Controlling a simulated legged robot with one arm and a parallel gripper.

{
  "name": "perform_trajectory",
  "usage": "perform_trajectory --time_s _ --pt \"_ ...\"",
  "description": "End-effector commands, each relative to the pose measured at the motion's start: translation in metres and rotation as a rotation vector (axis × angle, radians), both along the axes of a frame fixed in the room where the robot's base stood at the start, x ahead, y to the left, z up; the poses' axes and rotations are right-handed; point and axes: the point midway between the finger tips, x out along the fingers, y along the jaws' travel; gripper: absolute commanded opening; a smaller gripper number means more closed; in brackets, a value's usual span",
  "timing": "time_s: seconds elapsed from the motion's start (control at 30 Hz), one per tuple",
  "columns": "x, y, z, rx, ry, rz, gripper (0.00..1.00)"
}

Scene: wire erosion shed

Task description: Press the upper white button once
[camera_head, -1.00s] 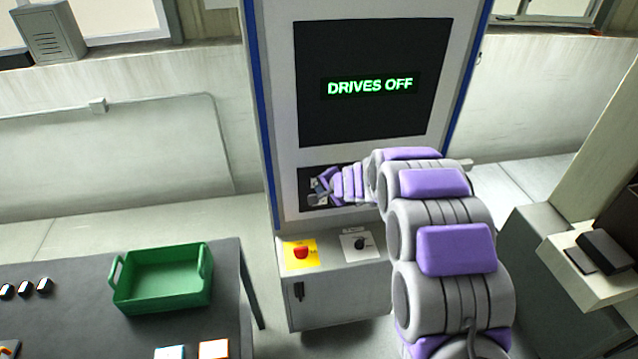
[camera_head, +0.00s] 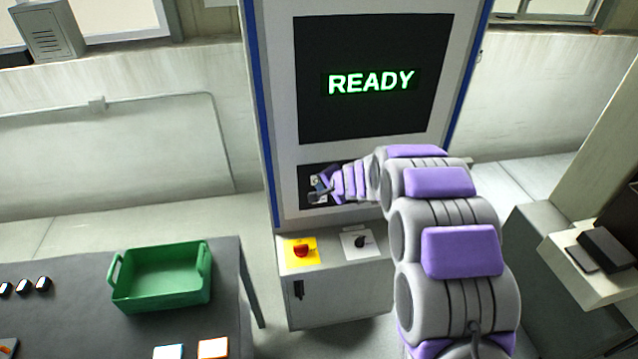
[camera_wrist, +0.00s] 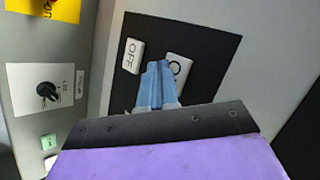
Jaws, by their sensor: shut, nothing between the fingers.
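The dark button panel (camera_head: 306,203) is on the machine's front below its screen, mostly hidden behind my gripper (camera_head: 317,195) in the head view. In the wrist view the panel (camera_wrist: 205,40) carries two white buttons. The button marked OFF (camera_wrist: 131,57) is nearer the console. The other white button (camera_wrist: 178,66), farther from the console and so the upper one, is partly covered; its lettering starts with "O". My gripper (camera_wrist: 158,68) is shut and empty, its blue fingertips overlapping that button's edge. I cannot tell whether they touch it.
The machine screen (camera_head: 372,115) reads READY in green. Below the panel, the console holds a red knob on a yellow plate (camera_head: 301,251) and a black dial (camera_head: 359,242). A green bin (camera_head: 160,298) stands on the left table. A grey cabinet (camera_head: 525,250) stands at right.

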Motion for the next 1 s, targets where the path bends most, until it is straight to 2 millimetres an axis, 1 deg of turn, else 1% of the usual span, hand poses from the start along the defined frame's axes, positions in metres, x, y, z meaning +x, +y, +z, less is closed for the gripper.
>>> perform_trajectory --time_s 0.2,0.5,0.63,1.0 --pt "-0.007 -0.002 -0.001 0.0 -0.002 0.0 0.0" --pt "-0.008 -0.002 0.0 0.0 0.0 0.0 0.0" --pt "-0.011 -0.003 -0.002 0.0 0.0 0.0 0.0" --pt "-0.04 -0.012 -0.004 0.001 -0.001 -0.001 0.0"
